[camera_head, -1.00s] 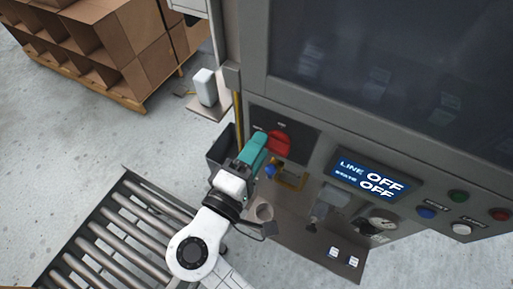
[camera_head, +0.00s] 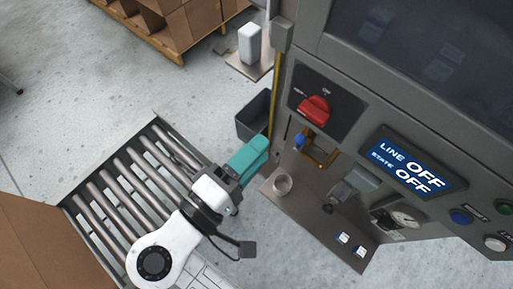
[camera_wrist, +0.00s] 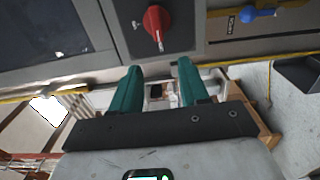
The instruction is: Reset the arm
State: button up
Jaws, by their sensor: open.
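My gripper (camera_head: 262,152) has teal fingers and sits above the right end of the roller conveyor, left of the control panel. In the wrist view my gripper (camera_wrist: 158,80) shows its two fingers apart, with nothing between them. The red rotary switch (camera_head: 314,109) is on the panel, up and right of my gripper and apart from it. The red switch also shows in the wrist view (camera_wrist: 157,22), beyond the fingertips. The panel display (camera_head: 408,171) reads LINE OFF, STATE OFF.
A roller conveyor (camera_head: 127,182) lies under my arm. A dark bin (camera_head: 254,116), a blue-handled valve (camera_head: 300,141) and a shelf with a cup (camera_head: 283,184) are near the panel. A cardboard box (camera_head: 45,245) is at lower left. Open floor lies at upper left.

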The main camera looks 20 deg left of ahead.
dwell(0.3)
jog(key=w+d+f+m+g, duration=0.25)
jog(key=d+f+g, duration=0.35)
jog(key=d, duration=0.4)
jog(key=w+d+f+m+g, duration=0.1)
jog(key=d+f+m+g, duration=0.3)
jog(key=d+f, duration=0.55)
jog(key=s+d+f+m+g+y, duration=0.3)
jog(key=s+d+m, duration=0.1)
jog(key=s+d, duration=0.3)
jog(key=s+d+f+m+g+y, duration=0.3)
jog(key=s+d+f+m, duration=0.1)
jog(key=s+d, duration=0.3)
jog(key=shift+d+f, duration=0.15)
jog(key=shift+d, duration=0.7)
jog(key=shift+w, duration=0.1)
jog(key=shift+c, duration=0.6)
